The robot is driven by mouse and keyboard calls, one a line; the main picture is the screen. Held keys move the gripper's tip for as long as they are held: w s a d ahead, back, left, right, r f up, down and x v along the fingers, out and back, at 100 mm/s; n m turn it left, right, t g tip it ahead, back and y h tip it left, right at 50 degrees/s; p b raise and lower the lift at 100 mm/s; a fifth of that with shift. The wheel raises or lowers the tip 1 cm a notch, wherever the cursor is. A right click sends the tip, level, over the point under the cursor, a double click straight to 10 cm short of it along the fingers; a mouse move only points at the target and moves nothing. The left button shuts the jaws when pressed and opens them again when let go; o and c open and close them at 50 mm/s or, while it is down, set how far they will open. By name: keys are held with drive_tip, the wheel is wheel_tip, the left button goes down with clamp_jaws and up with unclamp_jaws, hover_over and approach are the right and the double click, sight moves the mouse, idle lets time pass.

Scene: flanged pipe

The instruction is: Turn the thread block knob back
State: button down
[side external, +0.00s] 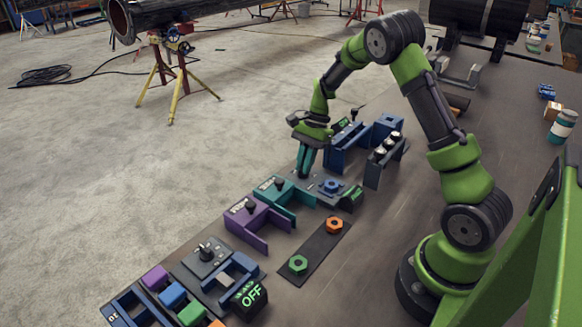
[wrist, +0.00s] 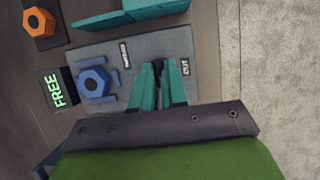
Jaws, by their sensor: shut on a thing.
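The thread block is a grey plate (wrist: 150,50) with a blue hex nut (wrist: 93,83) in a blue holder at its left, also seen in the side external view (side external: 331,186). Small labels lie on the plate; one seems to read "OUT" (wrist: 185,67). A dark knob (wrist: 158,66) shows between the teal fingertips of my gripper (wrist: 158,70), near the "OUT" label. My gripper points down over the plate in the side external view (side external: 304,172) and is shut on the knob, which the fingers mostly hide there. A display beside the nut reads green "FREE" (wrist: 59,92).
A teal bracket (side external: 285,190) and a purple bracket (side external: 258,218) stand close to the plate. A dark strip (side external: 316,248) holds an orange nut (side external: 334,224) and a green nut (side external: 298,265). A display reads "OFF" (side external: 249,298). Blue fixtures (side external: 347,145) stand behind my gripper.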

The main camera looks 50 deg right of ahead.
drive_tip(key=c, duration=1.2)
unclamp_jaws()
drive_tip(key=shift+o, duration=0.2)
drive_tip(key=shift+r, duration=0.1)
drive_tip(key=v, duration=1.6)
drive_tip(key=shift+d+r, duration=0.25)
drive_tip(key=shift+r, duration=0.1)
